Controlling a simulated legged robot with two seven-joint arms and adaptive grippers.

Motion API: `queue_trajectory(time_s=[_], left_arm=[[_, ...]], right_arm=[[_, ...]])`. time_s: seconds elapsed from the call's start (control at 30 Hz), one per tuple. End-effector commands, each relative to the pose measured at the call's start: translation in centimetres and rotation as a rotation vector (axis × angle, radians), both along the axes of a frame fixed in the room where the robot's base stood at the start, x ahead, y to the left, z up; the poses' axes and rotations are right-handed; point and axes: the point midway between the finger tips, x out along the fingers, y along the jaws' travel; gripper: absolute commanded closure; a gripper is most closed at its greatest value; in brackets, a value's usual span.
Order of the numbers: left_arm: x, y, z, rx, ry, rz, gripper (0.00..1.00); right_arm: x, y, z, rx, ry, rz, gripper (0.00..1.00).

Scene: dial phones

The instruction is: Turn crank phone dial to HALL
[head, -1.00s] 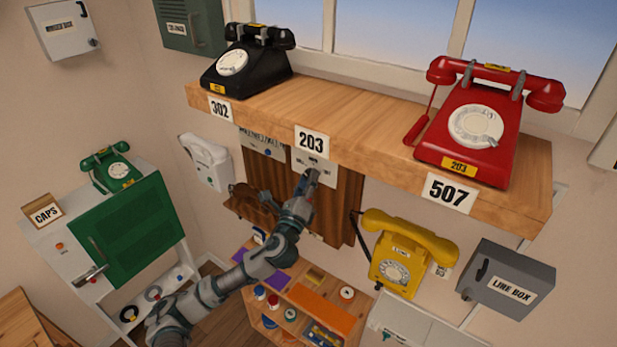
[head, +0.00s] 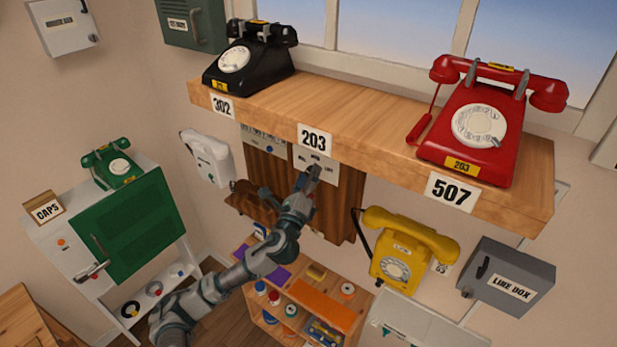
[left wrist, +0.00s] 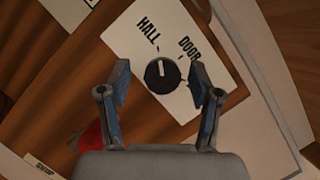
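The crank phone's wooden case (head: 268,160) hangs on the wall below the shelf. A white plate (left wrist: 190,30) on it, also in the head view (head: 328,172), carries the words HALL and DOOR. My left gripper (left wrist: 160,82) is open in front of the plate, a finger on either side of the knob with gaps showing. In the head view my left gripper (head: 309,180) hides the knob. My right gripper is not in view.
A wooden shelf (head: 390,142) juts out above my gripper, bearing a black phone (head: 262,62) and a red phone (head: 490,120). A yellow phone (head: 405,250) and a grey line box (head: 510,275) are at the right. A low shelf unit (head: 325,310) stands below.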

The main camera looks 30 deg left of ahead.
Motion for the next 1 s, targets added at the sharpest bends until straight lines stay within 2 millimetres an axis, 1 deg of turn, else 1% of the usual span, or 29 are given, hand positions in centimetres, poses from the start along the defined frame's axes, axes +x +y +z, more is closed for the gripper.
queue_trajectory(time_s=[0.13, 0.23, 0.37, 0.5, 0.6, 0.7, 0.83, 1.0], left_arm=[[-0.2, -0.1, -0.2, 0.000, 0.003, -0.002, 0.36], [-1.2, -0.5, -0.6, 0.002, 0.004, -0.003, 0.36], [-3.7, -1.0, -1.3, 0.002, 0.006, -0.004, 0.36], [-6.8, -1.5, -2.2, 0.000, 0.005, -0.003, 0.36], [-8.7, -1.9, -2.7, -0.001, 0.005, -0.003, 0.36], [-10.0, -2.0, -3.1, -0.002, 0.004, -0.001, 0.36], [-10.9, -2.2, -3.3, -0.002, 0.003, 0.000, 0.36], [-11.2, -2.3, -3.3, -0.002, 0.001, 0.001, 0.36]], right_arm=[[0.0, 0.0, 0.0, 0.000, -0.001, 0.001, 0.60], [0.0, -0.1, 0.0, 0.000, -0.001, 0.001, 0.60], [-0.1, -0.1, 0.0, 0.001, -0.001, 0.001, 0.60], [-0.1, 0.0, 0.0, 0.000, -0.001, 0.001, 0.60], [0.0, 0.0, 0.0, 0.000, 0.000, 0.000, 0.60], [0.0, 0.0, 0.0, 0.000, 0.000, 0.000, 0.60], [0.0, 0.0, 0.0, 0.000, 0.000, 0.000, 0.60], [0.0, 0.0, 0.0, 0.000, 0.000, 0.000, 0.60]])
